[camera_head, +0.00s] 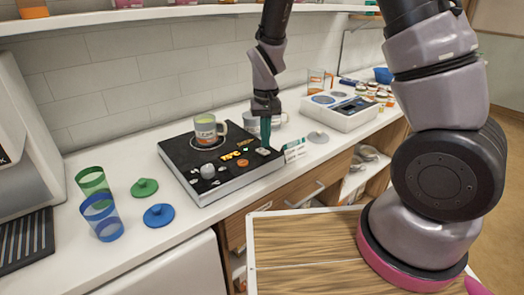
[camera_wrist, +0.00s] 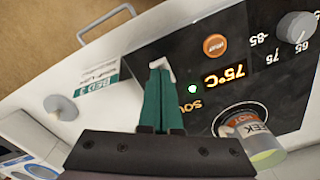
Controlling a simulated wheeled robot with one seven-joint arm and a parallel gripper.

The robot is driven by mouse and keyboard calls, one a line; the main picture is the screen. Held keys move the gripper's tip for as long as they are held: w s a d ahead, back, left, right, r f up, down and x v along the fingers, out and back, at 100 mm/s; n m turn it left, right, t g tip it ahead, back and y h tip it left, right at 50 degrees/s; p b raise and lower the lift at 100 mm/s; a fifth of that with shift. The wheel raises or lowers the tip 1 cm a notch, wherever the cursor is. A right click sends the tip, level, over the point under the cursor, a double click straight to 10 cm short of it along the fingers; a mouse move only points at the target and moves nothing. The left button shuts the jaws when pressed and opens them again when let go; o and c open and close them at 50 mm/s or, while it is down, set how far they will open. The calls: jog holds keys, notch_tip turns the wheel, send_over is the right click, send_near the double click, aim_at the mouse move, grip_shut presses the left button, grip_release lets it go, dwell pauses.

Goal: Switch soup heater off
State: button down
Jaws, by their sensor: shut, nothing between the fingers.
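The soup heater (camera_head: 178,150) is a flat black-topped unit on the counter. Its display (camera_wrist: 226,75) reads 75°C in lit orange, and a green light (camera_wrist: 193,88) glows beside it. A labelled mug (camera_head: 205,131) stands on its round plate. A pale switch (camera_wrist: 162,63) is at the heater's front right corner. My gripper (camera_head: 264,146) points down with teal fingers shut and empty, its tips right over the switch and partly hiding it. I cannot tell whether they touch. The heater also has an orange button (camera_wrist: 215,45) and a grey knob (camera_wrist: 295,27).
A white card (camera_head: 295,150) stands just right of the heater, with a grey lid (camera_head: 318,138) beyond. Another white appliance (camera_head: 345,112) is further right. Green and blue cups (camera_head: 101,217) and lids stand at the left. A second mug is behind my gripper.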

jog(key=shift+f, duration=1.05)
dwell(0.5)
jog(key=shift+r, duration=3.55)
notch_tip(320, 180, up, 10)
jog(key=m+t+y, duration=0.1)
jog(key=m+y, duration=0.1)
send_over(265, 152)
jog(key=d, duration=0.6)
jog(key=s+d+r+m+t, duration=0.1)
jog(key=s+d+r+t, duration=0.2)
jog(key=s+d+r, duration=0.3)
jog(key=s+d+r+m+t, duration=0.2)
jog(key=s+d+r, duration=0.4)
jog(key=r, duration=0.4)
jog(key=shift+s+d+r+t, duration=0.15)
jog(key=shift+s+r+t, duration=0.2)
jog(key=shift+s+t, duration=0.35)
jog(key=shift+s, duration=0.1)
